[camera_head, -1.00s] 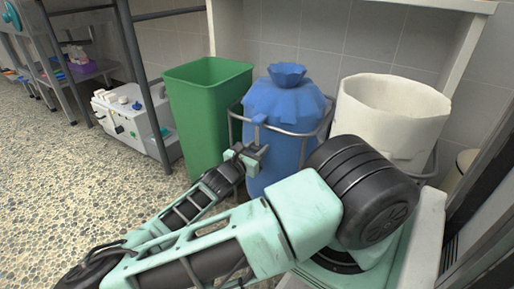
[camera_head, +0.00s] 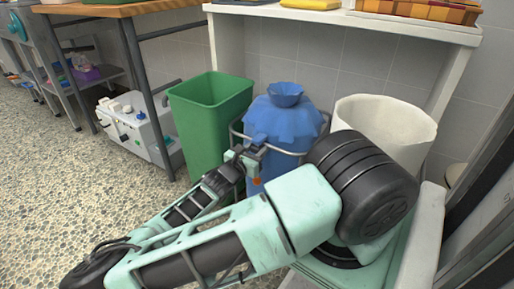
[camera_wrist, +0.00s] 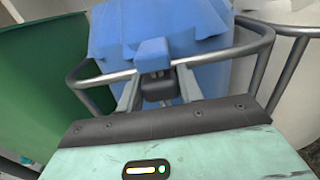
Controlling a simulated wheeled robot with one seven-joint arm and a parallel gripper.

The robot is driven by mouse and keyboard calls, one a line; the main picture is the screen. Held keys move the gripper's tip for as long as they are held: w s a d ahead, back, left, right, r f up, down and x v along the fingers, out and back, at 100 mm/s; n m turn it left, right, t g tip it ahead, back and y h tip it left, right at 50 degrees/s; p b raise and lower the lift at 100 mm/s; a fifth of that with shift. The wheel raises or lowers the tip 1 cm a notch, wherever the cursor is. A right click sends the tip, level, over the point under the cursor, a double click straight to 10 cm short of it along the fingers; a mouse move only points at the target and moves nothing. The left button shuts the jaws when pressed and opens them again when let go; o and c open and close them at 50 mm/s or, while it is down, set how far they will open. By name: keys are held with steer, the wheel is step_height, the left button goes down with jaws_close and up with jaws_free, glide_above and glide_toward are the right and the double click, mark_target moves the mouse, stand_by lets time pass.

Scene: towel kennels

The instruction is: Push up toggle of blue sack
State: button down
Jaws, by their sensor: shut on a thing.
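The blue sack (camera_head: 284,124) stands in a metal ring frame (camera_head: 238,128), with its gathered neck on top. In the wrist view the sack (camera_wrist: 205,22) is behind the rail of the frame (camera_wrist: 225,53). A small blue toggle (camera_wrist: 153,53) hangs at the front of the sack by the rail. My gripper (camera_head: 250,156) is at the sack's front left side. In the wrist view my gripper (camera_wrist: 157,88) has its fingers just below the toggle and is shut on a small dark piece (camera_wrist: 158,89) under it. My arm hides the sack's lower part in the head view.
A green bin (camera_head: 208,120) stands close on the left. A white sack (camera_head: 385,130) stands on the right. A white shelf (camera_head: 340,17) with folded items is above. A white machine (camera_head: 135,122) and a wooden table (camera_head: 115,10) are farther left. The pebbled floor is clear at left.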

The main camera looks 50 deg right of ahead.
steer(key=c, duration=0.9)
jaws_free()
steer(key=shift+s+a+p, duration=0.25)
steer(key=shift+a+p, duration=0.45)
steer(key=shift+a, duration=2.2)
steer(key=shift+s+a+p, duration=0.2)
steer(key=shift+a+p, duration=0.5)
steer(key=shift+a, duration=2.25)
steer(key=shift+s+a+p, duration=0.25)
steer(key=shift+a+p, duration=0.45)
steer(key=shift+a, duration=2.2)
